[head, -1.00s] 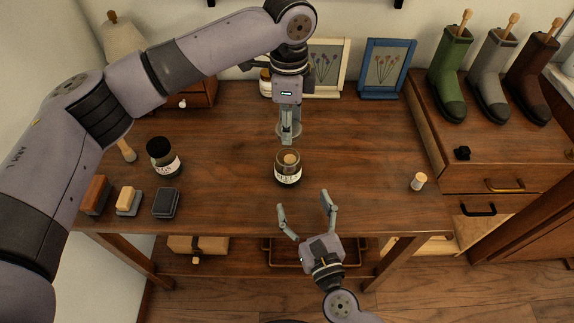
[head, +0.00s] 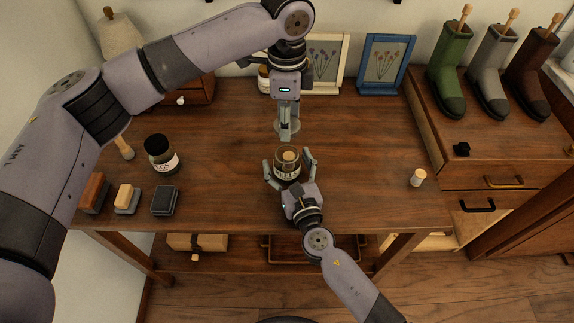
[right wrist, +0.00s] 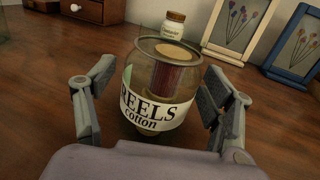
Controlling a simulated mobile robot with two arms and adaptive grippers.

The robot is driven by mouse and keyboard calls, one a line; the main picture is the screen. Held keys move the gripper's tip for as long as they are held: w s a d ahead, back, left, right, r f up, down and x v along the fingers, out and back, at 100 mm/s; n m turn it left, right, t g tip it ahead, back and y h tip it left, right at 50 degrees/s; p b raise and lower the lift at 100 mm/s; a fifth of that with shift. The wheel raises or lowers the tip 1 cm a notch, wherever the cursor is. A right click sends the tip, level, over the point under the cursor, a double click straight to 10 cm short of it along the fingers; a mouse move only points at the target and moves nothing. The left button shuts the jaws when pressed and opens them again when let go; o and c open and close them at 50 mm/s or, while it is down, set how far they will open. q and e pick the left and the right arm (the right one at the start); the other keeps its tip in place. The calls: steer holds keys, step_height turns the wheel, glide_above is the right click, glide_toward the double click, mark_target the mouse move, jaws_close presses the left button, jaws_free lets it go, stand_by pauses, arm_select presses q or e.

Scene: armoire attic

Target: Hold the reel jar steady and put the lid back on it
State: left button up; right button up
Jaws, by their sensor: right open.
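The reel jar (head: 288,173) is a glass jar with a white label, standing upright on the table with a pale-topped reel inside and no lid on its mouth. In the right wrist view the jar (right wrist: 157,108) fills the middle and its label reads "REELS cotton". My right gripper (head: 290,168) is open, with one finger on each side of the jar; gaps show between the fingers and the glass. My left gripper (head: 286,134) points down just behind the jar, its fingers closed on the round, greyish lid (head: 296,125), above the table.
A small cork-topped bottle (head: 417,178) is at the right. Picture frames (head: 385,66) stand at the back. The table (head: 360,150) is clear around the reel jar.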

steer(key=shift+w, duration=0.1)
steer(key=shift+c, duration=0.2)
steer(key=c, duration=1.7)
arm_select(q)
steer(key=shift+f, duration=2.5)
arm_select(e)
steer(key=shift+c, duration=0.3)
